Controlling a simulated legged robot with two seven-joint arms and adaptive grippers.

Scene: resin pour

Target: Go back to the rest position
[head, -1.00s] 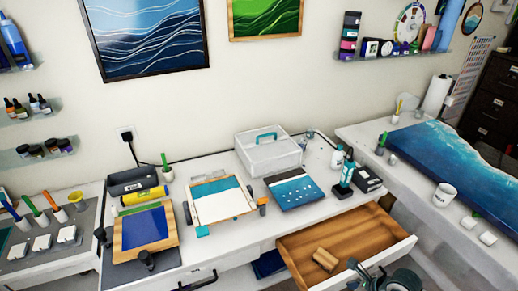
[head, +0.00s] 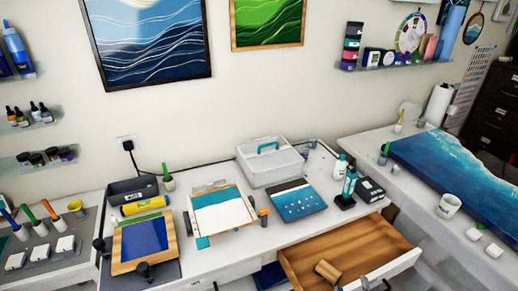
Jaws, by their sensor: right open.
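My right gripper (head: 376,284) shows only in part at the bottom edge of the head view, over the front of the open wooden drawer (head: 370,246). It is open, with nothing seen between its fingers. A small wooden block (head: 327,271) lies in the drawer, left of the gripper and apart from it. My left gripper is not in view.
The white desk holds a board with a blue and green panel (head: 145,240), a blue-and-white panel on a frame (head: 223,212), a lidded clear box (head: 270,165) and bottles (head: 350,182). The drawer juts out at the front right.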

